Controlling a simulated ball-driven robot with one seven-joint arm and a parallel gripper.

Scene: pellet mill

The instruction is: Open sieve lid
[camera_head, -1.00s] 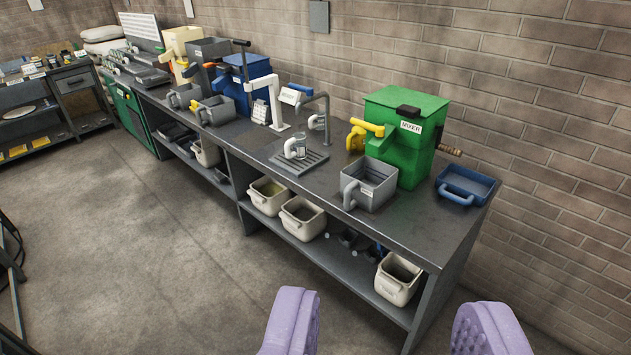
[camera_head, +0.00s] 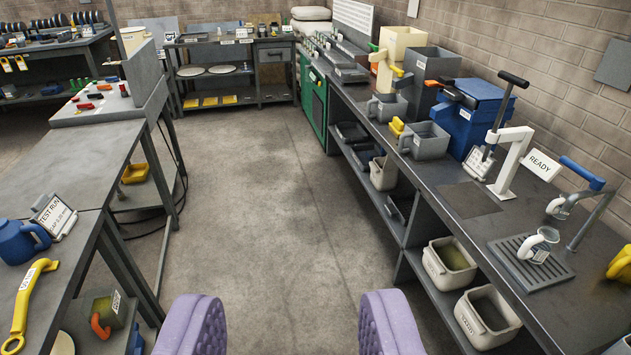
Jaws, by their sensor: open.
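My gripper (camera_head: 296,325) shows two purple padded fingers, wide apart and empty, at the bottom of the view above the floor. No label that I can read says sieve. A blue box (camera_head: 478,112) with a blue top stands on the right bench; a black-and-orange handle is at its left side. A tall grey box (camera_head: 430,70) and a cream box (camera_head: 402,45) stand behind it. Small labels on these are too small to read. I cannot tell which one has the sieve lid. All are well beyond my gripper and apart from it.
The long dark bench (camera_head: 478,197) runs along the right wall, with cream bins (camera_head: 449,267) on its lower shelf. A white stand with a READY sign (camera_head: 541,163) rises from it. A left table (camera_head: 60,180) bounds the clear concrete floor (camera_head: 265,200).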

